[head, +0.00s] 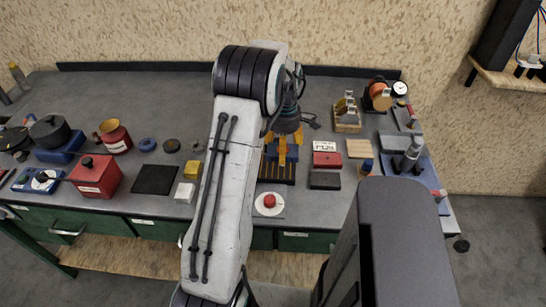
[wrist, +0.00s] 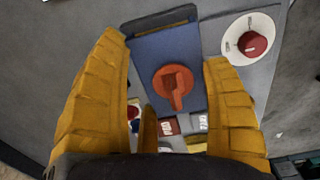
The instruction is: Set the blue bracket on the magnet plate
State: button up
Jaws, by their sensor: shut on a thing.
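My gripper (head: 282,156) has yellow fingers and points down over the middle of the bench in the head view. In the wrist view my gripper (wrist: 163,52) is shut on the blue bracket (wrist: 148,62), a flat blue piece with an orange-red lever in its middle. In the head view only a little of the bracket (head: 271,152) shows between the fingers. The magnet plate (head: 277,176), a dark slab with yellow stripes, lies directly below. A dark edge, seemingly the plate (wrist: 160,18), shows past the bracket. I cannot tell whether bracket and plate touch.
A white disc with a red knob (head: 268,204) lies close in front of the plate. A red box (head: 327,159) and a dark block (head: 324,180) stand to its right. Yellow (head: 192,169) and white (head: 184,192) blocks and a black mat (head: 154,179) lie left.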

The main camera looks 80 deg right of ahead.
aim_at(273, 164)
jog(key=w, duration=0.1)
jog(key=w+f, duration=0.1)
jog(key=shift+w+d+f, duration=0.25)
jog(key=shift+w+f, duration=0.1)
jog(key=shift+w, duration=0.05)
jog(key=shift+f+p, duration=0.55)
jog(key=shift+f, duration=1.45)
jog(key=shift+f, duration=0.2)
jog(key=o, duration=1.3)
jog(key=shift+c, duration=0.2)
jog(key=shift+r, duration=0.1)
notch_tip(273, 164, up, 11)
jog(key=shift+b, duration=0.35)
jog(key=shift+w+a+r, duration=0.1)
jog(key=shift+r, duration=0.55)
